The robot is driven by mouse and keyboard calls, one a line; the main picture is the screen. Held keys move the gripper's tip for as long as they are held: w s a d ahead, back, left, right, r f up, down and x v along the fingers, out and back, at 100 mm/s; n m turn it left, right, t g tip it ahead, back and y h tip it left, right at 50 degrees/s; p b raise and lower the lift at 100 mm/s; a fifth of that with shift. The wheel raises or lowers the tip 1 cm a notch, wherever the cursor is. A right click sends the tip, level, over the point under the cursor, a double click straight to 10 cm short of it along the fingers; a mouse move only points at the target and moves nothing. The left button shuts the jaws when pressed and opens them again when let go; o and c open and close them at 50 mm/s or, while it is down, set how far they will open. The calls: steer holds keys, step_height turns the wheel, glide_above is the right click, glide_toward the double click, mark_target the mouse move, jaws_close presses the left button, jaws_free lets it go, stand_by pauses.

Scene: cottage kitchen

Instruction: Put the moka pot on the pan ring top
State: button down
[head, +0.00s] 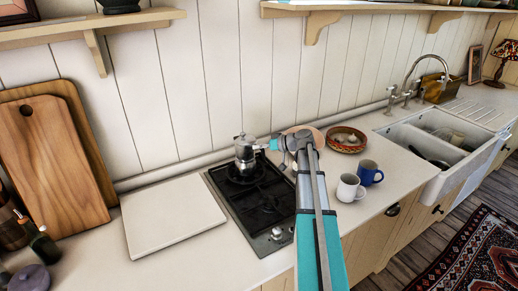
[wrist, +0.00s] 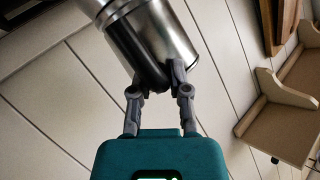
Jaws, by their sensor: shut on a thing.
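The silver moka pot (head: 245,150) is upright over the rear burner of the black two-burner hob, which has pan rings (head: 262,197). I cannot tell whether its base touches the rear ring or hangs just above it. My gripper (head: 270,145) reaches in from the right and is shut on the pot's dark handle. In the wrist view the pot (wrist: 180,35) fills the top, and the gripper's fingers (wrist: 160,82) close on the black handle (wrist: 152,72). The front ring is bare.
A white board (head: 170,215) lies left of the hob. A white mug (head: 350,187), a blue mug (head: 369,172) and a patterned bowl (head: 345,140) stand to the right. A pinkish plate (head: 303,131) is partly hidden behind my arm. Wooden boards (head: 50,165) lean on the wall.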

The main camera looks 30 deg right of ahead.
steer(key=shift+f, duration=0.15)
steer(key=c, duration=0.6)
jaws_free()
steer(key=shift+r, duration=0.2)
steer(key=p+v, duration=0.4)
steer(key=v, duration=0.8)
steer(key=shift+f, duration=0.1)
